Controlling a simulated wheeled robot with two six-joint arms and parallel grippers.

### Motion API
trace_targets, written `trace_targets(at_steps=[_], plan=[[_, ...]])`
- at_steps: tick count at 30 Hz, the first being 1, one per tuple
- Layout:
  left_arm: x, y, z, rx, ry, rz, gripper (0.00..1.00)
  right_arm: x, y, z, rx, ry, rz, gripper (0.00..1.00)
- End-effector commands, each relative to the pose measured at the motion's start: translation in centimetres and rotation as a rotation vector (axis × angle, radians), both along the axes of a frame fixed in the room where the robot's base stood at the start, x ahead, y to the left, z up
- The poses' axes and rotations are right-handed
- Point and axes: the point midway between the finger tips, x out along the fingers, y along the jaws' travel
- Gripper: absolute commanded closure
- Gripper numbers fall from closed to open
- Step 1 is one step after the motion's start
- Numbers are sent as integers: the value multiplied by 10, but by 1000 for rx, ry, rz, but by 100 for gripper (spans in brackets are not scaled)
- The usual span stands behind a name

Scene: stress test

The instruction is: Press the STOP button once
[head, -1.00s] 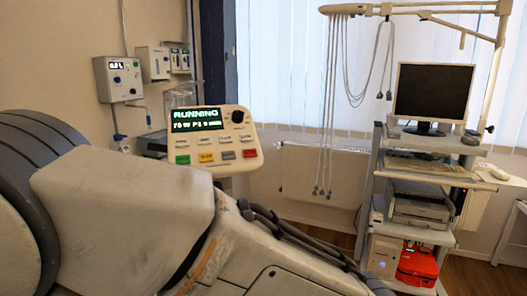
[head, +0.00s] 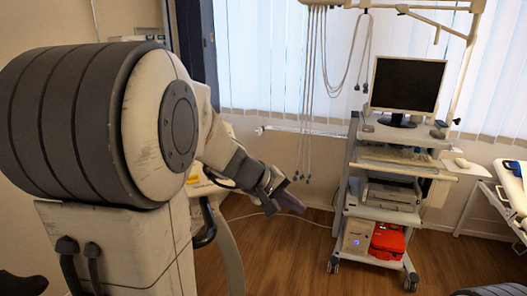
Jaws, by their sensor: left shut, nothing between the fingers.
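The control panel with the STOP button is almost wholly hidden behind my left arm. Only a pale part with a small yellow patch (head: 193,178) shows beneath the forearm, and I cannot tell whether it belongs to the panel. The STOP button and the display are not visible. My left gripper (head: 286,200) is shut and empty. It points right and slightly down, in front of the floor and the lower wall, apart from anything I can see. My right gripper is not in view.
A wheeled cart (head: 352,190) with a dark monitor (head: 407,84), a printer (head: 392,196) and a red bag (head: 388,240) stands at right. Cables (head: 310,90) hang before the blinds. A bed edge (head: 512,190) shows at far right. Wooden floor (head: 290,255) between is clear.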

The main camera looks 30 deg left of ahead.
Motion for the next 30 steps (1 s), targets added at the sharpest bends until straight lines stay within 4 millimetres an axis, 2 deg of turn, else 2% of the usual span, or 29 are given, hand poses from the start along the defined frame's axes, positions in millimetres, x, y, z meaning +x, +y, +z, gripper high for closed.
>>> trace_targets(at_steps=[1, 3, 6, 9, 12, 16, 26, 30], plan=[[7, 34, 26, -25, -29, 107, 100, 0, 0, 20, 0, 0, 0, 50], [13, 73, 45, -54, -71, 225, 100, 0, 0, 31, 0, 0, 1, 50], [15, 120, 66, -82, -122, 361, 100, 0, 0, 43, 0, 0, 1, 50], [12, 154, 81, -99, -162, 457, 100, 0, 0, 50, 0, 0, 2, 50], [9, 174, 89, -108, -185, 513, 100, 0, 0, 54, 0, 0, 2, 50], [8, 183, 91, -111, -196, 538, 100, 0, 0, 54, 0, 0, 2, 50], [8, 183, 90, -112, -196, 537, 100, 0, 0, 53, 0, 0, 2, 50], [11, 186, 82, -113, -195, 537, 100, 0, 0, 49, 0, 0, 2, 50]])
